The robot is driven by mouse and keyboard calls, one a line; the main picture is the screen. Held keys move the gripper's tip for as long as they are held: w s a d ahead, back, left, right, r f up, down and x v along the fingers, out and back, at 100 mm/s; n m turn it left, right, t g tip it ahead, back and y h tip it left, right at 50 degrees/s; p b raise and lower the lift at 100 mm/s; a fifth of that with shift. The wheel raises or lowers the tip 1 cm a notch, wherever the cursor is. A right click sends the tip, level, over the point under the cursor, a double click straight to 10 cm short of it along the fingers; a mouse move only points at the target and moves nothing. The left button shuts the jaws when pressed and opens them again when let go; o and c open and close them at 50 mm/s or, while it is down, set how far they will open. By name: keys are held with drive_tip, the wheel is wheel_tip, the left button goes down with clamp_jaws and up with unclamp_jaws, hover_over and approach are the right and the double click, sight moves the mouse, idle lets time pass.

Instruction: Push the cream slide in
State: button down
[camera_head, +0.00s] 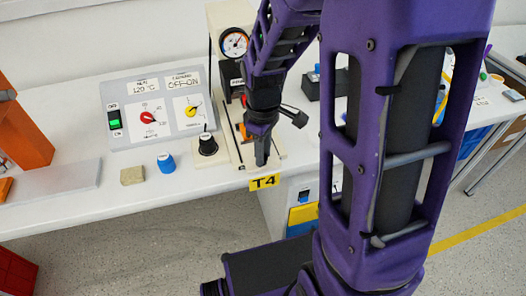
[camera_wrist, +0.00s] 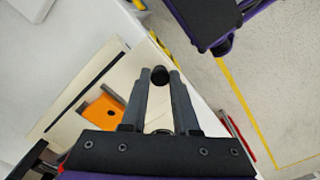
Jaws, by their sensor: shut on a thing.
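The cream slide (camera_head: 278,154) shows at the table's front edge in the head view, partly hidden by my gripper (camera_head: 262,162). In the wrist view a cream board (camera_wrist: 62,125) with a dark slot lies left of the fingers. My gripper also shows in the wrist view (camera_wrist: 160,82), its two fingers close together around a dark round knob (camera_wrist: 159,75) at their tips. How the knob joins the slide is hidden by the fingers. An orange piece (camera_wrist: 104,112) lies on the board left of the fingers.
A grey panel (camera_head: 125,95) with red and yellow dials stands to the left. A black knob (camera_head: 207,144), a blue knob (camera_head: 166,162) and a tan block (camera_head: 132,176) sit nearby. A dial gauge (camera_head: 234,43) stands behind my gripper. The floor in front is clear.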

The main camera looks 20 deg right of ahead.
drive_tip(key=shift+w, duration=0.1)
idle(0.7)
drive_tip(key=w+p, duration=0.1)
drive_tip(key=w, duration=0.7)
drive_tip(key=shift+w, duration=0.25)
drive_tip(key=c, duration=0.7)
unclamp_jaws()
drive_tip(key=shift+o, duration=0.2)
drive_tip(key=shift+r, duration=0.1)
wheel_tip(320, 180, up, 17)
drive_tip(key=p, duration=0.3)
drive_tip(key=shift+r, duration=0.15)
